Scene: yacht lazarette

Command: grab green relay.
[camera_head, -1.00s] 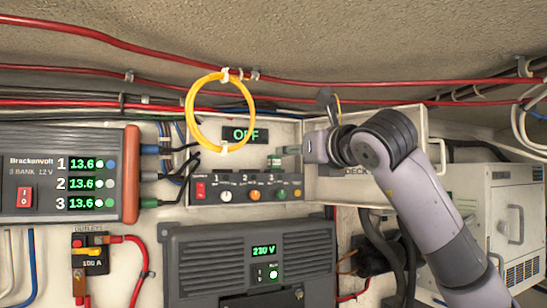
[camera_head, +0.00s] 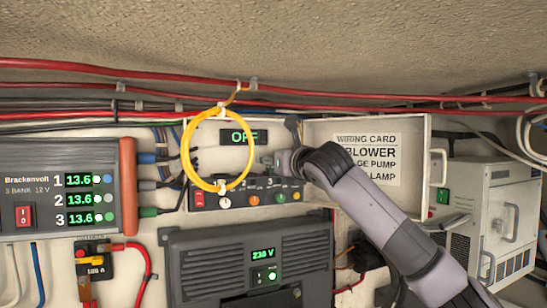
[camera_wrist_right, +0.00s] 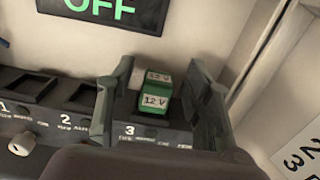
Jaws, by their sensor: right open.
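The green relay (camera_wrist_right: 155,97), a small block labelled 12 V, sits at position 3 of the dark relay panel (camera_wrist_right: 60,118) in the right wrist view. My right gripper (camera_wrist_right: 160,72) is open, with one finger on each side of the relay; I cannot tell whether either finger touches it. In the head view my right gripper (camera_head: 273,161) is at the panel's right part, below the OFF display (camera_head: 239,136), and mostly hides the relay. My left gripper is not in view.
A yellow cable loop (camera_head: 187,160) hangs before the panel's left side. The open door with the wiring card (camera_head: 366,159) stands right of the panel. A dark 230 V unit (camera_head: 210,262) is below. Red cables (camera_head: 330,93) run above.

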